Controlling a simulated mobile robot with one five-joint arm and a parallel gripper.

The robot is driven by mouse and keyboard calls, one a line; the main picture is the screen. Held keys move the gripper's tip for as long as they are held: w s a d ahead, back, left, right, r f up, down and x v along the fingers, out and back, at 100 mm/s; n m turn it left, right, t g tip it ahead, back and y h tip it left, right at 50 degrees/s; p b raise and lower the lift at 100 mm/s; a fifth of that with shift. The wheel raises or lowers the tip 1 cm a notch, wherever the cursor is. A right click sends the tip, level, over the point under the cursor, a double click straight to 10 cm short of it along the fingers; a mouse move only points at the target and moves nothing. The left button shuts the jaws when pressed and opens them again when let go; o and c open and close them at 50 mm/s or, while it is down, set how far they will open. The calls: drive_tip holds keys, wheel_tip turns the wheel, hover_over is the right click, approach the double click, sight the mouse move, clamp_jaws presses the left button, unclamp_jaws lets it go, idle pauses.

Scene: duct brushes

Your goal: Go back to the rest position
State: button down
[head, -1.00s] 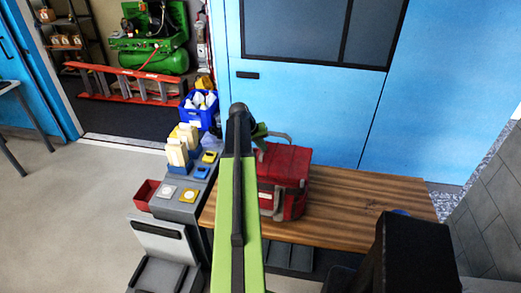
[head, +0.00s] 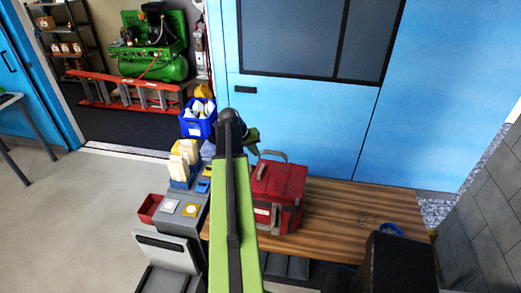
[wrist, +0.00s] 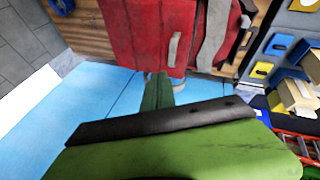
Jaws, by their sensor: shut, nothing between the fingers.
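My gripper (wrist: 157,80) shows in the wrist view as narrow green fingers shut together with nothing between them. In the head view my green arm reaches forward, and the gripper (head: 252,138) is small and partly hidden behind the arm's dark joint. The fingers show in front of the red bag (wrist: 150,30) in the wrist view; I cannot tell how large the gap is. In the head view the red bag (head: 280,192) stands upright on the wooden bench, just right of my arm.
The wooden bench (head: 345,212) has clear top right of the bag, with a blue round item (head: 388,230) near its right end. Blue doors (head: 300,120) stand behind. Left are a blue bin (head: 198,129), a red ladder (head: 140,95) and a green compressor (head: 150,45). Open floor lies left.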

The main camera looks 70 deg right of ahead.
drive_tip(key=shift+w+a+r, duration=0.15)
drive_tip(key=shift+w+r, duration=0.05)
drive_tip(key=shift+r, duration=0.05)
